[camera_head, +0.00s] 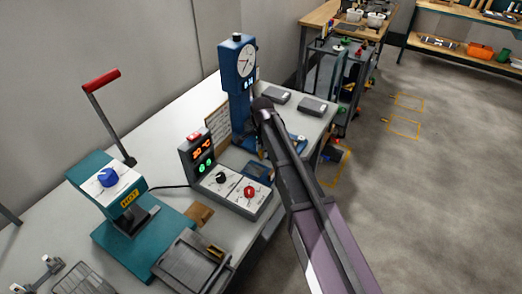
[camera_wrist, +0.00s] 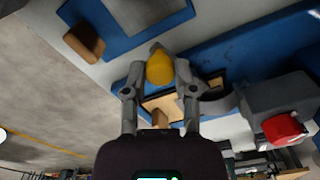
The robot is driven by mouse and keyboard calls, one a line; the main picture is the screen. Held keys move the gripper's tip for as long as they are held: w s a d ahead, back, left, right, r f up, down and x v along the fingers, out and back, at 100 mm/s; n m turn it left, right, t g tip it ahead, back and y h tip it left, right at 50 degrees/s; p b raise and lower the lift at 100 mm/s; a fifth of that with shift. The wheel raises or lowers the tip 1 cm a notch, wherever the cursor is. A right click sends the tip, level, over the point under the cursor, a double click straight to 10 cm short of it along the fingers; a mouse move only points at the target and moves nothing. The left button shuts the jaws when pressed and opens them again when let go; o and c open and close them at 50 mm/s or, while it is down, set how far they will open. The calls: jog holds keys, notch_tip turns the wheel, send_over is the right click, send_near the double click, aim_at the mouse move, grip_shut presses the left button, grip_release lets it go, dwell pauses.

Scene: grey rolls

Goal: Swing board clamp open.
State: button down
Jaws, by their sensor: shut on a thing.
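In the wrist view, my gripper (camera_wrist: 160,75) is shut on a rounded yellow knob (camera_wrist: 160,68), with one grey finger on each side of it. The knob appears to be the board clamp's handle. It lies over the edge of a blue base (camera_wrist: 215,55), and what it joins is mostly hidden by my fingers. A dark-framed tan piece (camera_wrist: 165,103) shows between and behind the fingers. In the head view, my arm reaches from the lower right to the blue dial-gauge stand (camera_head: 238,85). My gripper and the clamp cannot be made out clearly there.
A grey block with a red knob (camera_wrist: 284,129) stands right of my fingers in the wrist view. A control box (camera_head: 235,188) and a teal lever press (camera_head: 105,180) share the bench (camera_head: 165,125). Open floor (camera_head: 430,180) lies to the right.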

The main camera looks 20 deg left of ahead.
jog(key=n, duration=0.1)
jog(key=d+n, duration=0.1)
jog(key=n, duration=0.1)
jog(key=shift+w+d+n, duration=0.15)
jog(key=shift+d+n, duration=0.15)
jog(key=n, duration=0.1)
jog(key=w+d+n, duration=0.1)
jog(key=n, duration=0.1)
jog(key=shift+d+n, duration=0.2)
jog(key=shift+n, duration=0.1)
jog(key=n, duration=0.1)
jog(key=w+d+n, duration=0.1)
jog(key=n, duration=0.1)
jog(key=shift+n, duration=0.3)
jog(key=shift+w+d+n, duration=0.2)
jog(key=shift+w+n, duration=0.2)
jog(key=shift+n, duration=0.45)
jog(key=shift+w+d+n, duration=0.15)
jog(key=shift+w+n, duration=0.2)
jog(key=shift+n, duration=0.5)
jog(key=shift+c, duration=2)
grip_release()
